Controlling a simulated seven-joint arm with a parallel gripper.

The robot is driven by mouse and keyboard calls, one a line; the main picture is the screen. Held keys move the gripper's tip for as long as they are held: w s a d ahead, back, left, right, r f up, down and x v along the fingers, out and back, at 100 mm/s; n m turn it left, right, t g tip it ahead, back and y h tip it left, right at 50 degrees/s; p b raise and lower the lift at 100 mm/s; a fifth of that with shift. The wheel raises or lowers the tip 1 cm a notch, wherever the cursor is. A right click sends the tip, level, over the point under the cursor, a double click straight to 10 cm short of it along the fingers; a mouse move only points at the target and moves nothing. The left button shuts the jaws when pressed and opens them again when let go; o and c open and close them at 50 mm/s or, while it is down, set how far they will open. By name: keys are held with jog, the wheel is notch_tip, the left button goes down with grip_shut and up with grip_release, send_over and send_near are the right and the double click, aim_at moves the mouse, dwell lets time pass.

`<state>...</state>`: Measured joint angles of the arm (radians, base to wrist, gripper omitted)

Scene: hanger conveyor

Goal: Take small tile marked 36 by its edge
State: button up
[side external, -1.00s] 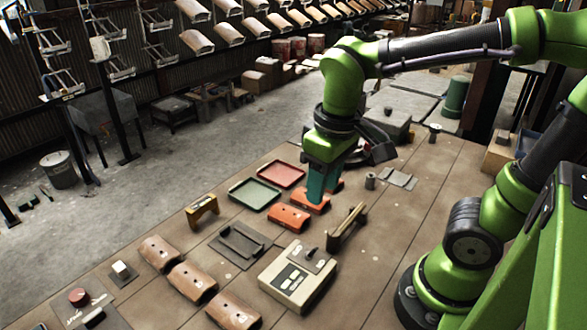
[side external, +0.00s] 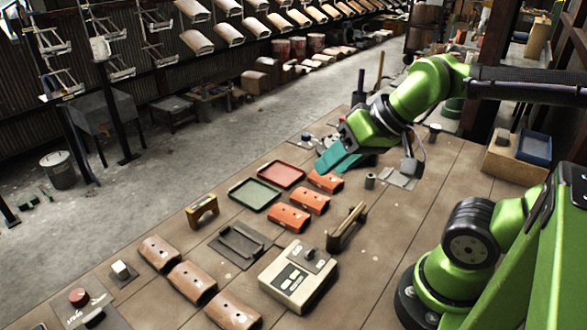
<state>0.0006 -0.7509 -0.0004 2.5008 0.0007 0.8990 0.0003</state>
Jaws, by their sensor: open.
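Three small orange tiles lie in a row on the workbench: a far one (side external: 325,181), a middle one (side external: 311,201) and a near one (side external: 289,217). Three brown tiles lie nearer the camera: one at the left (side external: 160,252), one in the middle (side external: 193,282) and one at the front (side external: 233,311). No number can be read on any tile, so I cannot tell which is marked 36. My gripper (side external: 336,161), with teal fingers, is tilted towards the left just beyond the far orange tile. It is open, and I see nothing held in it.
A green tray (side external: 235,190) and a red tray (side external: 281,174) lie left of the orange tiles. A control box (side external: 296,282), a wooden-handled tool (side external: 346,226) and a dark fixture (side external: 240,243) stand nearby. Hanging tiles (side external: 197,41) line the back. The bench's right side is largely clear.

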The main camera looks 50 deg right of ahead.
jog(key=o, duration=0.9)
jog(key=shift+o, duration=0.2)
